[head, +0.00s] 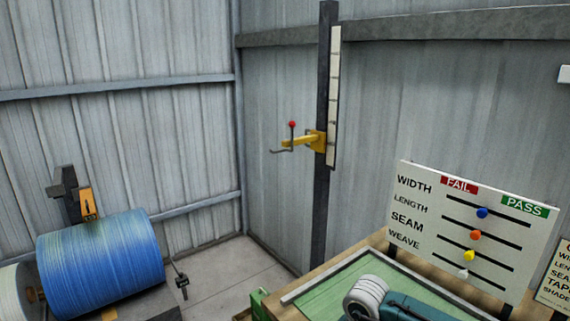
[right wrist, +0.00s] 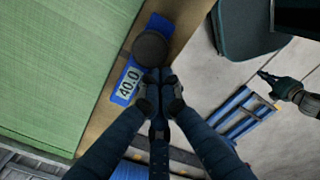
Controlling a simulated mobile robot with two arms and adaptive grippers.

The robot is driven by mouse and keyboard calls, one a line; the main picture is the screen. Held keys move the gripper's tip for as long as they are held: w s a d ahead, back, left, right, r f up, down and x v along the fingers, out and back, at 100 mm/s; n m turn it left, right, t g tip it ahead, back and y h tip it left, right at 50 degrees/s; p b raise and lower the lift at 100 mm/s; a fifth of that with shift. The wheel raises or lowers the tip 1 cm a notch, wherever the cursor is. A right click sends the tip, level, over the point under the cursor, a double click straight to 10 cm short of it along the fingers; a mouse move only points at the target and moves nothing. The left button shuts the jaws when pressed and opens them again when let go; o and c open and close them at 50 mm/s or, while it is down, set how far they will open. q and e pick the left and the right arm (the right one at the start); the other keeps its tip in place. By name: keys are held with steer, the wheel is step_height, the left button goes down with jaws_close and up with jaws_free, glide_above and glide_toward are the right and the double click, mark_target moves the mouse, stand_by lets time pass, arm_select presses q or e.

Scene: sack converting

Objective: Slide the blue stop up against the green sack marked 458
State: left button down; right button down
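In the right wrist view the green sack (right wrist: 55,65) lies flat at the left; no 458 mark is readable on it. The blue stop (right wrist: 157,24), with a 40.0 label and a round black knob (right wrist: 150,46), sits beside the sack's edge on a tan board. A narrow tan strip shows between stop and sack. My right gripper (right wrist: 158,76) has its fingertips together at the knob's lower edge; any grip is hidden. My left gripper (right wrist: 267,85) appears at the right edge of this view, open, empty and away from the stop. Neither gripper shows in the head view.
In the head view a sloped WIDTH/LENGTH/SEAM/WEAVE board (head: 470,225) stands behind the bench's green surface (head: 345,285). A large blue roll (head: 105,262) is at the left. A dark post (head: 322,215) carries a yellow bracket (head: 305,140). Grey floor (head: 225,262) is clear between them.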

steer(key=shift+w+d, duration=0.4)
steer(key=shift+d, duration=0.05)
steer(key=shift+w+d+b, duration=0.35)
steer(key=shift+d, duration=0.05)
stand_by(0.3)
steer(key=shift+s+a+r, duration=0.1)
steer(key=shift+a, duration=0.05)
steer(key=shift+s+a+p, duration=0.35)
steer(key=shift+s+a, duration=0.25)
steer(key=shift+a, duration=0.05)
step_height(320, 180, up, 8)
steer(key=p, duration=0.5)
stand_by(0.3)
